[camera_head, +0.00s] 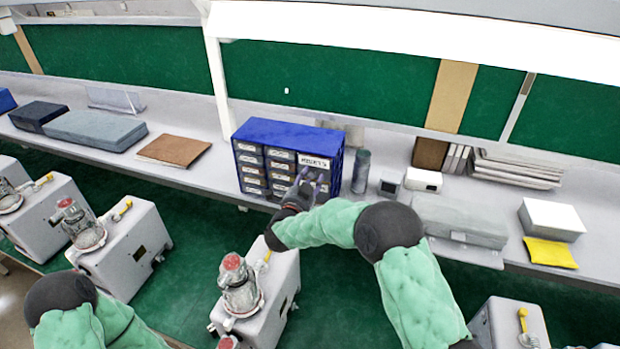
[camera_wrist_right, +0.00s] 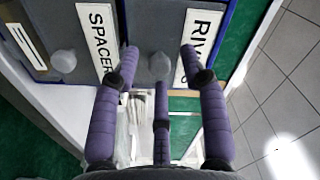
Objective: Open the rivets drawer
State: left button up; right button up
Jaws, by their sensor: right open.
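The blue drawer cabinet (camera_head: 284,132) stands on the bench in the head view, with several grey labelled drawers. The rivets drawer (camera_head: 314,162) is at its top right and looks shut. My right gripper (camera_head: 314,178) is in front of the cabinet's right column. In the wrist view, the purple fingers of the right gripper (camera_wrist_right: 159,58) are spread around the knob; contact cannot be made out. My left gripper is out of view.
The spacers drawer (camera_wrist_right: 97,35) adjoins the rivets drawer. A small grey-white box (camera_head: 390,186) is further right. A canister pump (camera_head: 240,285) stands below my right forearm.

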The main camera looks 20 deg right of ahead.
grip_shut()
jog(key=b+v, duration=0.3)
jog(key=v, duration=0.5)
jog(key=shift+a+r, duration=0.1)
grip_release()
jog(key=shift+s, duration=0.1)
jog(key=v, duration=1.2)
